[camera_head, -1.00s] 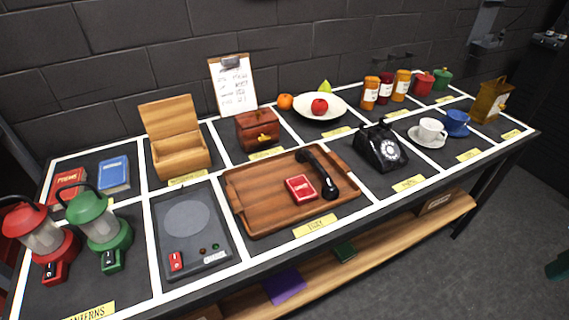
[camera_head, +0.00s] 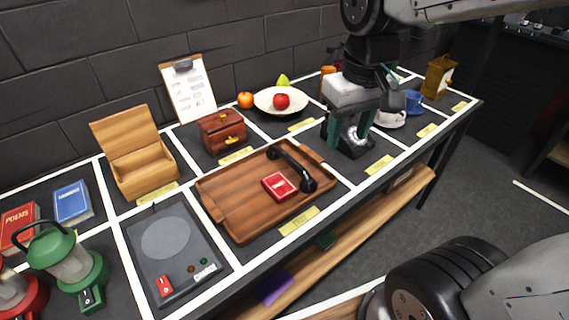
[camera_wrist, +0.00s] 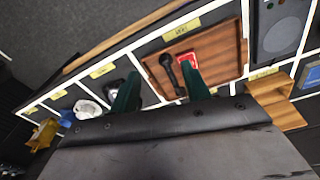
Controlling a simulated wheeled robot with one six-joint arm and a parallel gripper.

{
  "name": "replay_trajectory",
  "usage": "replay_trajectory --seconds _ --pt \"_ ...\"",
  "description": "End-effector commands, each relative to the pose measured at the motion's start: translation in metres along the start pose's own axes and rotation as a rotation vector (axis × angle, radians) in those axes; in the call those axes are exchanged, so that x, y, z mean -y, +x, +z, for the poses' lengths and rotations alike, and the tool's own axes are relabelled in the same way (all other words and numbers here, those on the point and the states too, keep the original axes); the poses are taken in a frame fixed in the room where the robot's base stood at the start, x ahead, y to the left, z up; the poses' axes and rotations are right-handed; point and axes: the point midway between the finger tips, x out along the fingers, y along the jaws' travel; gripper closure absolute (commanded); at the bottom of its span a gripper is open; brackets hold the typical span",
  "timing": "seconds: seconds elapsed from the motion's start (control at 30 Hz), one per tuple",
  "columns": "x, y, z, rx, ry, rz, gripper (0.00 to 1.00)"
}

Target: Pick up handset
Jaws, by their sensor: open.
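The black handset (camera_head: 293,165) lies on the right part of the wooden tray (camera_head: 228,212), beside a red card pack (camera_head: 279,186). The handset also shows in the wrist view (camera_wrist: 171,72), lying between the lines of my two green fingers. My gripper (camera_head: 348,147) is open and empty, in front of the black telephone (camera_head: 357,141) in the head view, to the right of the tray and handset. The gripper hides most of the telephone. In the wrist view, my fingers (camera_wrist: 162,75) are spread apart, with the left finger partly covering the telephone area.
A wooden box (camera_head: 142,168) and a brown chest (camera_head: 222,130) stand behind the tray. A grey device (camera_head: 168,248) lies to its left. A bowl with a red apple (camera_head: 281,101) stands behind. A white cup and a blue cup (camera_head: 412,101) are at right.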

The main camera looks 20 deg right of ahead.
Motion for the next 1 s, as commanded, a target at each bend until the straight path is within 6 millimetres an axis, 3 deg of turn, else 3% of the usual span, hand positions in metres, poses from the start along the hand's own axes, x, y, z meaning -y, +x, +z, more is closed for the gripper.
replay_trajectory --seconds 0.1,0.3,0.5,0.7,1.0 --pt "0.002 0.023 -0.049 0.027 -0.045 -0.004 0.53" --pt "0.004 0.077 -0.123 0.054 -0.114 -0.009 0.53" --pt "0.006 0.135 -0.174 0.073 -0.167 -0.013 0.53" --pt "0.008 0.167 -0.195 0.079 -0.192 -0.015 0.53" --pt "0.008 0.199 -0.195 0.081 -0.196 -0.015 0.53"
